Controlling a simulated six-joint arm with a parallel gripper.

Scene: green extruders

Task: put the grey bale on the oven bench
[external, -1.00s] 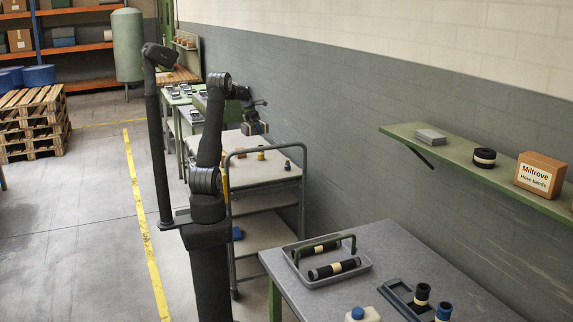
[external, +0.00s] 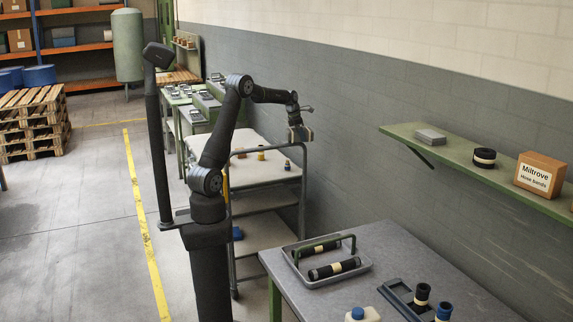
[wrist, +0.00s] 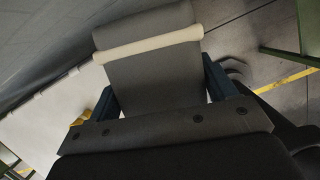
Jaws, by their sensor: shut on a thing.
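The grey bale (wrist: 150,78), with a cream band across it, is between the dark blue fingers of my gripper (wrist: 160,88) in the wrist view. The fingers are shut on its two sides. In the external view my gripper (external: 299,133) is in the air above the right end of the trolley, close to the grey wall; the bale is small and partly hidden there. No bench carries an oven label. Green benches (external: 180,97) stand at the back, and a grey-topped bench (external: 400,262) is at the front right.
The trolley (external: 262,168) has a raised rail and a few small coloured pieces on top. A tray (external: 345,270) with two dark rolls and a handle is on the front bench, with bottles nearby. A green wall shelf (external: 455,168) holds a Miltrove box (external: 540,174).

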